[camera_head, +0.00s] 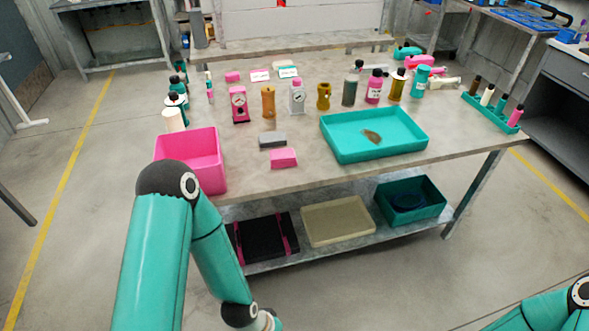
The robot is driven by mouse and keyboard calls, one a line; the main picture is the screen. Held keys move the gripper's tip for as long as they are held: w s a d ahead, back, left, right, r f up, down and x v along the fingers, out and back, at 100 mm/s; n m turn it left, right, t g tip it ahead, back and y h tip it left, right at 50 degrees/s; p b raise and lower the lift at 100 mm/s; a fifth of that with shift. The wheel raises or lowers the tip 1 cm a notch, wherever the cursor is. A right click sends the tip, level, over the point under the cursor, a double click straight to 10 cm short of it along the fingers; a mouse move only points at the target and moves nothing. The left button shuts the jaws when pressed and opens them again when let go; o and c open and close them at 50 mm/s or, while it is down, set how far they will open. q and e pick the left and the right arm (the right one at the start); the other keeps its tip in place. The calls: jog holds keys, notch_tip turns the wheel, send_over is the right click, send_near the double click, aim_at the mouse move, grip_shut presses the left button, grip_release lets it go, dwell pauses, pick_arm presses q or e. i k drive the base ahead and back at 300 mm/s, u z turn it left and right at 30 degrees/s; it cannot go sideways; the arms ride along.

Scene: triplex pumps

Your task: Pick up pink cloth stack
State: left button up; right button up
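A small pink block-shaped stack (283,158), which looks like the pink cloth stack, lies near the front edge of the table (300,185). A grey stack (272,140) of similar size lies just behind it. My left arm comes in from the lower left and bends down in front of the table; its wrist reaches the bottom edge of the picture and its gripper is out of view. Only part of my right arm shows in the bottom right corner; its gripper is out of view too.
A pink bin (205,160) stands left of the stack, and a teal tray (375,148) with a brown item stands to its right. Bottles and gauges line the table behind. The lower shelf holds a black case (262,237), a beige tray (337,222) and a teal bin (410,200).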

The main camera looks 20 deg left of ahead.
aim_at(281, 158)
jog(key=u, duration=0.15)
jog(key=i, duration=0.9)
jog(key=z, duration=0.05)
